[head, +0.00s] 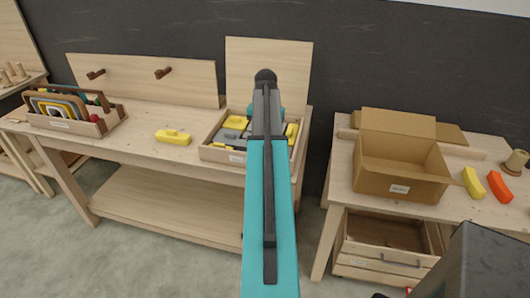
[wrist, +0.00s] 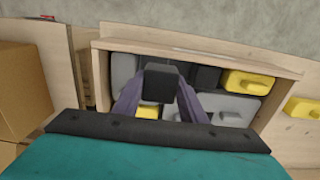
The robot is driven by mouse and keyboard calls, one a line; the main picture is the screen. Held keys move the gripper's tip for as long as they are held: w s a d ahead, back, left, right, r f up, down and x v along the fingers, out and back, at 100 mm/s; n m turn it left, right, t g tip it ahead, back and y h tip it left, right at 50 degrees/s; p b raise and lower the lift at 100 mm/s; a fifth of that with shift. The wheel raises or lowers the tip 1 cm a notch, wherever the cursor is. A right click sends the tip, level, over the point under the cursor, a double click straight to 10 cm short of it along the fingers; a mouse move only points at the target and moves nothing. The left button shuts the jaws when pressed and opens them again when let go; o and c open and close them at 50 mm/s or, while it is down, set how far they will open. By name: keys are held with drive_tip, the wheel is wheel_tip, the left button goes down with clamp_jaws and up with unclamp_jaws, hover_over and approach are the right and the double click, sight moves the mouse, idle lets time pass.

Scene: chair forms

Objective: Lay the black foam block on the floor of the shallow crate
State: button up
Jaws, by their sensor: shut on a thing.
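My gripper (wrist: 160,95) is shut on a black block (wrist: 160,78), seen in the wrist view between its two fingers. The block is over a shallow wooden crate (wrist: 190,51); I cannot tell how high above its contents. The crate holds grey and yellow blocks and a darker block (wrist: 207,77) beside the held one. In the head view the crate (head: 222,156) stands on the left bench, with an upright wooden panel behind it. My arm covers its right part and hides the held block there.
A yellow block (head: 173,136) lies left of the crate, and a tote of coloured arches (head: 75,122) stands farther left. On the right bench are an open cardboard box (head: 400,175), a yellow piece (head: 471,182) and an orange piece (head: 499,187). A wooden drawer (head: 385,262) sits below.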

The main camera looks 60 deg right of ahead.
drive_tip(key=shift+f+p, duration=0.3)
drive_tip(key=shift+f, duration=1.25)
drive_tip(key=shift+f, duration=0.1)
drive_tip(key=shift+f+p, duration=0.6)
drive_tip(key=shift+f, duration=1.15)
drive_tip(key=shift+f, duration=0.15)
drive_tip(key=o, duration=0.8)
drive_tip(key=shift+r+b, duration=1.45)
drive_tip(key=shift+r, duration=4.75)
